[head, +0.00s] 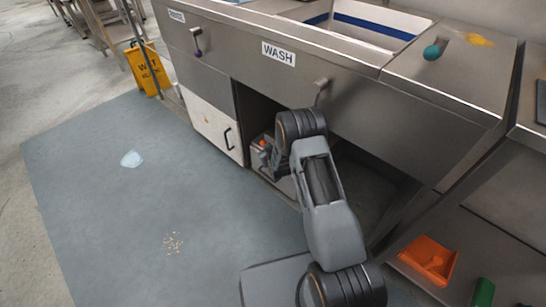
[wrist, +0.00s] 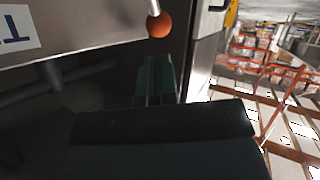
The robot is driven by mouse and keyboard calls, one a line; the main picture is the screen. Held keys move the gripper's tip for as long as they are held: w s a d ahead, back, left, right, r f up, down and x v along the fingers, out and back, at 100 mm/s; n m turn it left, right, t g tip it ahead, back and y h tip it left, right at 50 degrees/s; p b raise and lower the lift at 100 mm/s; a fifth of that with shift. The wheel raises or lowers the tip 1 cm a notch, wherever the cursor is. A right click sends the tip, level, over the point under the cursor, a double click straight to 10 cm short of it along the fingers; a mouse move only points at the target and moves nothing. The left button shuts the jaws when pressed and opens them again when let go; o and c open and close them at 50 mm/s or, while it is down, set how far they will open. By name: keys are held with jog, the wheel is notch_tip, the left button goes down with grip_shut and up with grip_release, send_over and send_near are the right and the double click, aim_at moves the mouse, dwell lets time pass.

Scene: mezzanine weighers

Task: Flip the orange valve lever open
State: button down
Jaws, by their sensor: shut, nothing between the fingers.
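The orange ball knob (wrist: 159,25) of the valve lever shows at the top of the wrist view, at the lower end of a short metal rod (wrist: 153,6). The rod hangs downward in that picture. In the head view a metal lever handle (head: 321,88) comes out of the sink front below the WASH label; its end is hidden behind my arm. My gripper (wrist: 157,66) is shut and empty, with its dark green fingers just below the knob in the wrist view. I cannot tell whether they touch it. My arm largely hides the gripper in the head view.
A purple-knobbed lever (head: 197,52) is farther left and a teal-knobbed one (head: 435,50) at right. Under the counter is an open bay with a grey box-like item. A yellow wet-floor sign (head: 147,70) stands at left. The blue-grey mat (head: 110,205) is mostly clear.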

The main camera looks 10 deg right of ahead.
jog(key=p+v, duration=0.2)
jog(key=v, duration=0.7)
jog(key=shift+r, duration=0.25)
jog(key=shift+w, duration=0.15)
jog(key=s+r+m+g+p, duration=0.1)
jog(key=s+r+g+p, duration=0.15)
jog(key=r+p, duration=1.05)
jog(key=s+r+m+g+p, duration=0.15)
jog(key=s+r+p, duration=0.25)
jog(key=r, duration=1.7)
jog(key=s+r+g+p, duration=0.5)
jog(key=s+r+p, duration=0.8)
jog(key=s+r, duration=0.7)
notch_tip(320, 180, up, 2)
jog(key=shift+d+r+m+h, duration=0.15)
jog(key=shift+d+m+h, duration=0.15)
jog(key=shift+d+m, duration=0.1)
